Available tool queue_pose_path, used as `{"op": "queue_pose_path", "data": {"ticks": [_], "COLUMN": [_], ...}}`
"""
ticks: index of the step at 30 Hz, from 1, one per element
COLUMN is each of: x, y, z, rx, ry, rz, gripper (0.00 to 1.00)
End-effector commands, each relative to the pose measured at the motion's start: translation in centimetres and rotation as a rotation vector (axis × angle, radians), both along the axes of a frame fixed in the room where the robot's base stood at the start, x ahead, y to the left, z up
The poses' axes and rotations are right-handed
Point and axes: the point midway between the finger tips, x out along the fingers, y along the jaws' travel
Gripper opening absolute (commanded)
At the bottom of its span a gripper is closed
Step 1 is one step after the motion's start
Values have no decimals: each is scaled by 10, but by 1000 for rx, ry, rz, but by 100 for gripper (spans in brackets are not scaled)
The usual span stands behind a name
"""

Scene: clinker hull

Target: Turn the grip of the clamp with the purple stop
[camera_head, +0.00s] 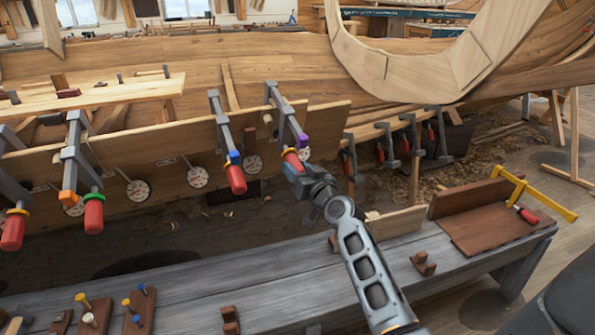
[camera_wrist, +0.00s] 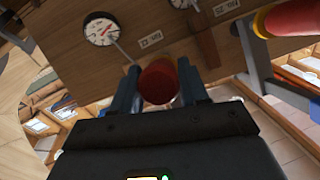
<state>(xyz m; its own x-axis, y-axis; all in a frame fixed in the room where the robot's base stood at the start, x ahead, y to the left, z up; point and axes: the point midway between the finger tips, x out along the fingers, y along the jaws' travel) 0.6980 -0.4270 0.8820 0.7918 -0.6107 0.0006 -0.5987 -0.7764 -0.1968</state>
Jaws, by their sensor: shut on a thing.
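The clamp with the purple stop (camera_head: 302,140) hangs on the edge of the wooden plank, right of centre in the head view. Its red grip (camera_head: 291,158) points down toward my gripper (camera_head: 297,172). In the wrist view the round end of the red grip (camera_wrist: 158,84) sits between the two dark blue fingers of my gripper (camera_wrist: 159,72). The fingers are shut on it, one on each side.
A clamp with a blue stop (camera_head: 233,158) hangs just left, and clamps with orange (camera_head: 68,197) and green (camera_head: 93,195) stops hang further left. Dials (camera_head: 197,177) line the plank (camera_head: 165,170). The grey bench (camera_head: 190,295) below holds pegs, blocks and a yellow clamp (camera_head: 535,193).

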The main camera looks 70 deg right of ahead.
Motion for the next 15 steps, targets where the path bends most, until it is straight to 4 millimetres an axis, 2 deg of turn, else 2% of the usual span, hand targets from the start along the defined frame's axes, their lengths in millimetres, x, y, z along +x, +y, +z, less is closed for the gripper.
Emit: {"op": "queue_pose_path", "data": {"ticks": [15], "x": [0], "y": [-1], "z": [-5], "rx": [212], "ry": [-195], "rz": [106], "gripper": [13]}}
